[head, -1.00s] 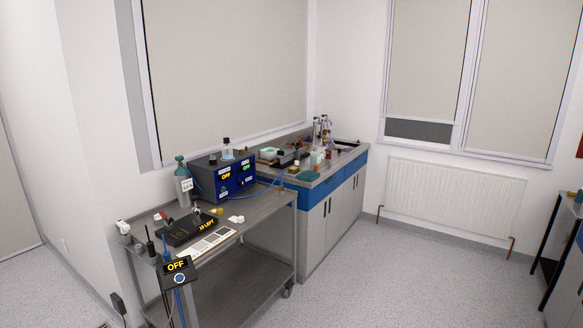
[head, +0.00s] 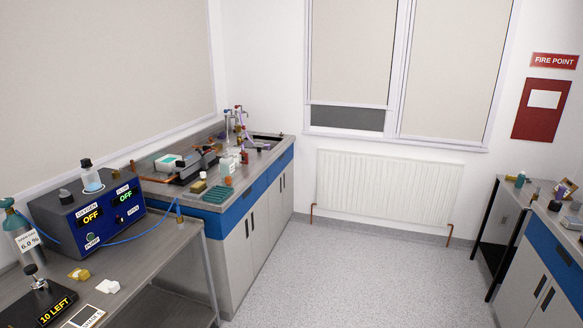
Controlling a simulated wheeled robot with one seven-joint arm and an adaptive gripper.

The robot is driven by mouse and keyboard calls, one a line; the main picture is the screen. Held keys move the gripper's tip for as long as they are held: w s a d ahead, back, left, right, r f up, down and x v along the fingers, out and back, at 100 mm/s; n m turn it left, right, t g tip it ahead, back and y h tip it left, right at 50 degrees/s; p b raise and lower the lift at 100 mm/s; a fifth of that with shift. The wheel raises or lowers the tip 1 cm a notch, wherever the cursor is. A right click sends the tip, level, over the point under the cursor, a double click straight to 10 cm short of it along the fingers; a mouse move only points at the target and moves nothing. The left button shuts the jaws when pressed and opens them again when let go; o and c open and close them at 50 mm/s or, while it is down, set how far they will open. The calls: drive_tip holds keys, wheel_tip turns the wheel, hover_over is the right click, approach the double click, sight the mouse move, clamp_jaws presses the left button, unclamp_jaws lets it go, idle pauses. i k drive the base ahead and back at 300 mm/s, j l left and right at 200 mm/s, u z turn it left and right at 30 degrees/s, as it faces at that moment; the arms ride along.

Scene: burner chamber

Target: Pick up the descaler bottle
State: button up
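I cannot tell which item is the descaler bottle, as no such label can be read at this size. Among the candidates, a pale bottle (head: 227,164) stands on the left counter beside a small orange item (head: 228,181). Small dark and amber bottles (head: 520,179) stand on the right-hand bench, too small to identify. My gripper is not in view.
A metal cart (head: 160,262) with the blue control box (head: 80,222) and a gas cylinder (head: 22,238) is at near left. The blue-and-grey counter (head: 235,225) runs behind it to a sink. A radiator (head: 385,187) is on the far wall. The floor (head: 370,275) between benches is clear.

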sight(227, 166)
drive_tip(key=i+l, duration=0.15)
drive_tip(key=i, duration=0.5)
drive_tip(key=i+l, duration=0.1)
drive_tip(key=i, duration=0.55)
drive_tip(key=i+l, duration=0.15)
drive_tip(key=i, duration=0.5)
drive_tip(key=i+u, duration=0.45)
drive_tip(key=i+l+u, duration=0.25)
drive_tip(key=i+u, duration=0.15)
drive_tip(key=i+l+u, duration=0.85)
drive_tip(key=i+u, duration=0.1)
drive_tip(key=i+l, duration=0.05)
